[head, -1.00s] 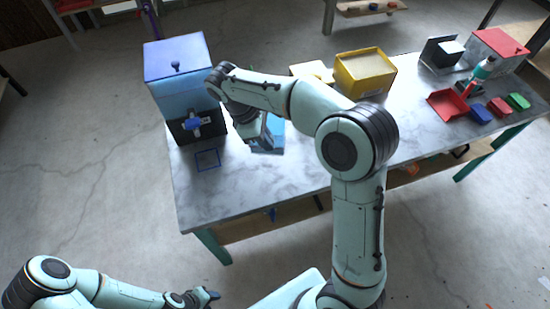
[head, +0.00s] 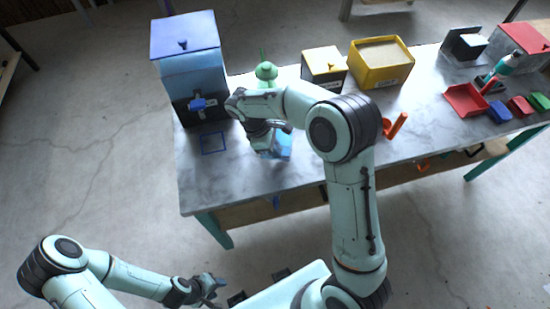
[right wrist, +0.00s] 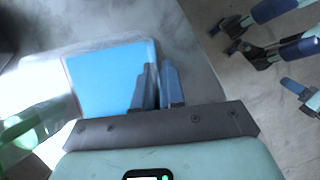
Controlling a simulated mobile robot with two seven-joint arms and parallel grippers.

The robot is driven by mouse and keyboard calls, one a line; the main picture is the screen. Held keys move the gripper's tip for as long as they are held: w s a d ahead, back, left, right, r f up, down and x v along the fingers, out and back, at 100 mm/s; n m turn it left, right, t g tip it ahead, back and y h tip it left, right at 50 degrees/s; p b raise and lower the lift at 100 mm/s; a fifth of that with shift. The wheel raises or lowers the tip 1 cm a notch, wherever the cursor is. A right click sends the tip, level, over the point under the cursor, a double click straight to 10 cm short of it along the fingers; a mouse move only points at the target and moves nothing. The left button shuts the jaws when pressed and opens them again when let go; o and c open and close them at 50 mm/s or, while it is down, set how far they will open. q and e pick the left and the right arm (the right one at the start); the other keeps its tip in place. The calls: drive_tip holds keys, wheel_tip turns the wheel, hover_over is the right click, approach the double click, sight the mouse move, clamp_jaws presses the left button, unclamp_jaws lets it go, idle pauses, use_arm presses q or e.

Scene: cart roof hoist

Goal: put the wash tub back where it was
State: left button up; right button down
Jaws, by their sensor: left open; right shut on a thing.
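The wash tub (head: 284,146) is a small clear tub with light blue in it, above or on the table right of the blue square outline (head: 213,143). My right gripper (head: 266,143) is shut on it and partly hides it in the head view. In the right wrist view the tub (right wrist: 105,75) lies left of and at the close-set fingers of my right gripper (right wrist: 158,88). I cannot tell whether its base touches the table. My left gripper (head: 216,286) is open and empty, low in front of the table.
A blue dispenser (head: 190,70) with a tap stands behind the outline. A green bottle-like thing (head: 266,72), a cream-topped box (head: 324,66) and a yellow box (head: 380,62) stand at the back. A red tray (head: 465,100) lies right. The front left tabletop is clear.

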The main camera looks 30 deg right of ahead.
sight(276, 161)
use_arm(q)
drive_tip(key=shift+s+f, duration=0.2)
drive_tip(key=shift+f, duration=0.05)
use_arm(e)
drive_tip(key=shift+f, duration=2.7)
drive_tip(key=shift+f, duration=0.2)
drive_tip(key=c, duration=1.2)
unclamp_jaws()
use_arm(q)
drive_tip(key=shift+w+r+p, duration=0.6)
drive_tip(key=shift+w+r, duration=0.25)
drive_tip(key=shift+r, duration=0.2)
use_arm(e)
drive_tip(key=v, duration=1.2)
drive_tip(key=shift+r, duration=0.25)
